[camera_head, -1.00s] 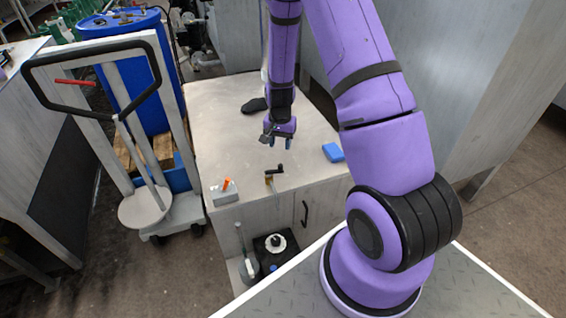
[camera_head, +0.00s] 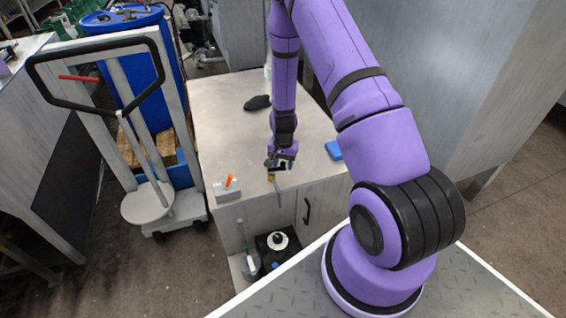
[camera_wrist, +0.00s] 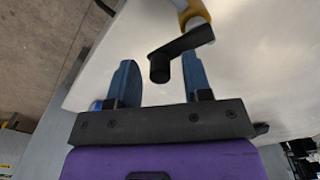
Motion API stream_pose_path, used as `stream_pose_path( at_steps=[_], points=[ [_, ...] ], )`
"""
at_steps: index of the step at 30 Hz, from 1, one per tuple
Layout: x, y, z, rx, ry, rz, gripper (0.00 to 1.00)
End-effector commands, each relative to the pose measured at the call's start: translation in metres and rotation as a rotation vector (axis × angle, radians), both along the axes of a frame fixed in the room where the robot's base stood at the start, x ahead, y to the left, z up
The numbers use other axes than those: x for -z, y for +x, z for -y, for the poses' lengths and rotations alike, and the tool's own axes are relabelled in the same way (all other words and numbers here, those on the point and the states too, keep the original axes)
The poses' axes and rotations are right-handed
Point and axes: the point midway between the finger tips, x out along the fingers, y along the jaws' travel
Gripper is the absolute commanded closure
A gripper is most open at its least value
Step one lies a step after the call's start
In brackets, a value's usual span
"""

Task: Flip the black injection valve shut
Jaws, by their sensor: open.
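The black injection valve handle (camera_wrist: 180,50) shows in the wrist view as a black lever with a short round knob, on a brass and silver fitting (camera_wrist: 193,12). The knob sits between the tips of my gripper's two blue fingers (camera_wrist: 160,80), with a gap on each side. My gripper is open and holds nothing. In the head view my gripper (camera_head: 279,163) is over the front edge of the white worktop (camera_head: 225,110), right at the valve's brass body (camera_head: 271,177). There it hides most of the black handle.
A grey box with an orange switch (camera_head: 228,189) stands left of the valve. A blue block (camera_head: 333,150) lies to the right, and a black object (camera_head: 257,102) lies behind. A pallet truck and blue drum (camera_head: 128,60) stand left of the worktop.

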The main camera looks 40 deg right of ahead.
Motion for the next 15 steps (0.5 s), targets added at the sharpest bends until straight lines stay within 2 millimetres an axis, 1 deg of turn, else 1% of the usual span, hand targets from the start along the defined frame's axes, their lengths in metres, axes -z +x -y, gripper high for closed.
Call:
stream_pose_path(
  at_steps=[5,8,9,11,12,15],
  points=[
    [-0.0001,0.0001,-0.0001,0.000,0.000,0.000,0.55],
    [-0.0002,0.0001,-0.0001,0.000,0.000,0.000,0.75],
    [-0.0002,0.0001,-0.0001,0.000,0.000,0.000,0.85],
    [-0.0003,0.0000,-0.0001,0.000,0.000,0.000,0.98],
    [-0.0003,0.0000,-0.0001,0.000,0.000,0.000,1.00],
    [-0.0003,0.0004,0.0000,-0.008,0.000,0.000,1.00]
  ],
)
